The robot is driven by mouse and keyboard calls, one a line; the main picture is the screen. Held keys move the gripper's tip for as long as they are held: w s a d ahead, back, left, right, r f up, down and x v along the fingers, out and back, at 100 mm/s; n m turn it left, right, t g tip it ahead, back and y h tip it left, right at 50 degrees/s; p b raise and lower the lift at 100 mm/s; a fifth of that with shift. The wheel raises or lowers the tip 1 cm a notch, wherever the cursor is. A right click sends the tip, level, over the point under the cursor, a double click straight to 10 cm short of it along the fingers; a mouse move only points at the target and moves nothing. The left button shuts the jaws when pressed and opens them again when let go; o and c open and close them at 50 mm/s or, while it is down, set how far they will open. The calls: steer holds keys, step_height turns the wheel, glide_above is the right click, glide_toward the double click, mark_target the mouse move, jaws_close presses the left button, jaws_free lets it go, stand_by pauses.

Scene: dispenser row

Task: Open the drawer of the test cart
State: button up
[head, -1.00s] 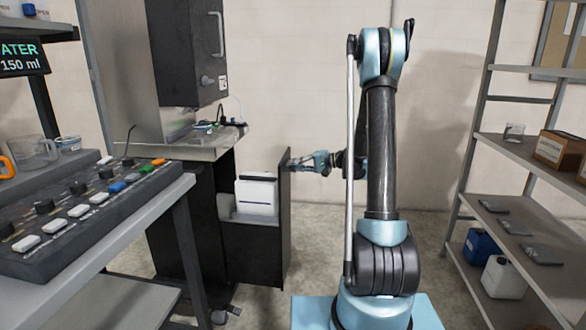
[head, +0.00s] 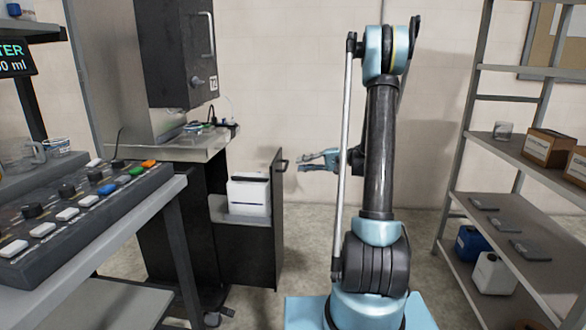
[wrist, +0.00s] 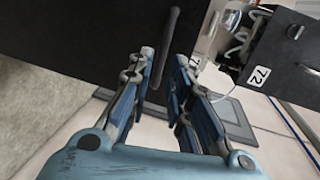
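The test cart (head: 180,200) is dark with a grey top. Its drawer (head: 277,225) stands pulled out to the right, and its inside shows. The dark front panel carries a bar handle (head: 284,165). In the wrist view the handle (wrist: 166,45) lies ahead of and between my fingertips. My gripper (head: 303,162) is open and empty, a small gap to the right of the handle in the head view. Both fingers are spread in the wrist view (wrist: 165,58).
A white box (head: 248,194) stands in the drawer. A control panel on a bench (head: 75,205) is at left. A shelf rack (head: 510,150) with boxes and canisters is at right.

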steer(key=shift+v, duration=2.15)
steer(key=s+a+r+g+h, duration=0.2)
steer(key=s+h, duration=0.5)
steer(key=s, duration=1.2)
steer(key=s+d+f+h, duration=0.3)
steer(key=s, duration=0.4)
steer(key=s+d+f+n+t+h, duration=0.1)
steer(key=s+d+f+h, duration=0.1)
steer(key=s, duration=0.4)
steer(key=s+d+f+n+h, duration=0.1)
steer(key=s+d+f+h, duration=0.2)
steer(key=s, duration=0.4)
steer(key=shift+s+d+f+t+h, duration=0.35)
steer(key=shift+d+f, duration=0.25)
steer(key=shift+d, duration=0.2)
